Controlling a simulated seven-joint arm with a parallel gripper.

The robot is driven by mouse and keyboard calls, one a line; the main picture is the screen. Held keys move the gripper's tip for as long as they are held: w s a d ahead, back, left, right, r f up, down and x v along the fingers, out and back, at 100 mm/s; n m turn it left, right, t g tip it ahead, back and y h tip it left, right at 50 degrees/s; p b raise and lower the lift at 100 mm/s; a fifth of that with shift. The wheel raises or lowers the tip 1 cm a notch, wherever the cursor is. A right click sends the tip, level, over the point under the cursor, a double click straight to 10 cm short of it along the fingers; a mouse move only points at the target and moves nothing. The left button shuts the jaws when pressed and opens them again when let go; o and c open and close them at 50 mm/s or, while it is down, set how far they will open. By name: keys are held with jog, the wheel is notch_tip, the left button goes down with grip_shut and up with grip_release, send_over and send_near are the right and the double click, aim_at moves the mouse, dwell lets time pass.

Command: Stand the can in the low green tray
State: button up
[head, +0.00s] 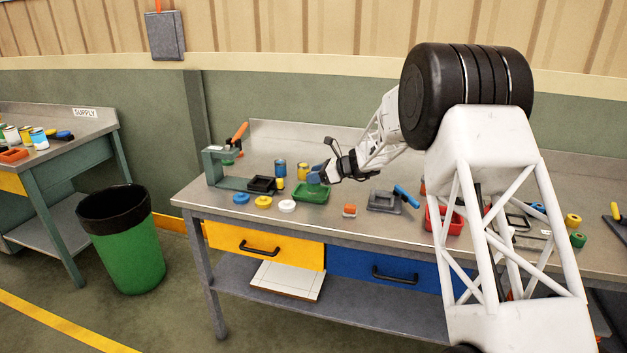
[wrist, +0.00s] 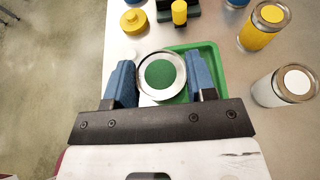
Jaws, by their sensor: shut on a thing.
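A can with a silver rim and a green disc on its top (wrist: 159,73) is between the two blue fingers of my gripper (wrist: 160,82). My gripper (head: 317,176) is shut on it, and the can looks about upright. The low green tray (head: 311,197) is on the bench directly under and in front of my gripper. In the wrist view the tray (wrist: 212,52) shows behind and to the right of the can, which overlaps its left part. I cannot tell whether the can's base touches the tray; the can hides it.
A blue can (head: 280,169) and a yellow can (head: 304,171) stand close behind the tray. Blue, yellow and white discs (head: 287,206) lie along the front edge. A grey holder (head: 384,201) stands to the right.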

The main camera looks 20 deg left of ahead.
jog(key=shift+w+a+f, duration=0.1)
jog(key=shift+w+a, duration=0.2)
jog(key=shift+w, duration=0.3)
jog(key=shift+w+a, duration=0.35)
jog(key=shift+w, duration=0.3)
jog(key=shift+w+a+f, duration=0.1)
jog(key=shift+w+a, duration=0.2)
jog(key=shift+w, duration=0.3)
jog(key=shift+f, duration=1.75)
jog(key=shift+f, duration=0.1)
jog(key=o, duration=1)
jog(key=v, duration=1.2)
jog(key=shift+d, duration=0.1)
